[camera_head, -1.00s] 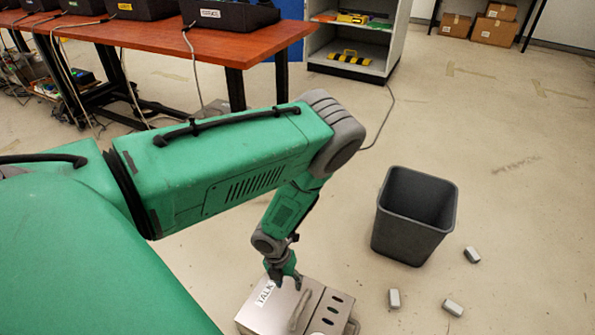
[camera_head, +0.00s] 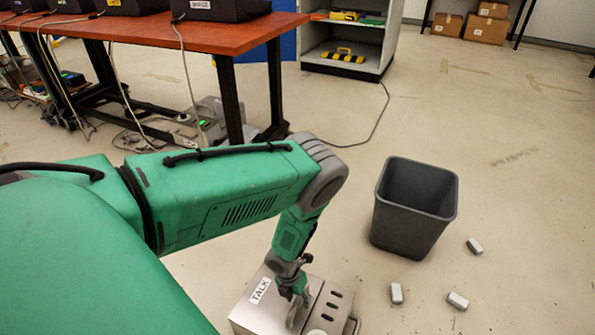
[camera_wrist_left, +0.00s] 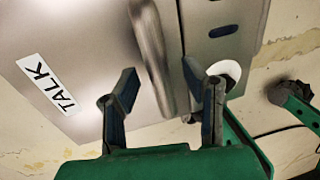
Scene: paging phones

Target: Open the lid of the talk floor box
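The silver talk floor box (camera_head: 255,316) sits on the floor at the bottom of the head view, with a white TALK label (camera_head: 260,290) on its lid. The lid looks closed and flat. In the left wrist view, the lid (camera_wrist_left: 95,40) carries a raised metal bar handle (camera_wrist_left: 152,55), with the TALK label (camera_wrist_left: 48,84) to its left. My left gripper (camera_head: 296,296) is over the handle. Its two fingers (camera_wrist_left: 163,95) are apart, with the handle's end between them and gaps on both sides. Whether a finger touches the lid is unclear.
Beside the lid is a slotted panel (camera_head: 327,312) with a round white part (camera_wrist_left: 225,72). A dark bin (camera_head: 412,210) stands to the right, with small grey blocks (camera_head: 457,300) near it. A red-topped table (camera_head: 235,38) and shelf (camera_head: 350,65) stand behind. Floor on the right is mostly clear.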

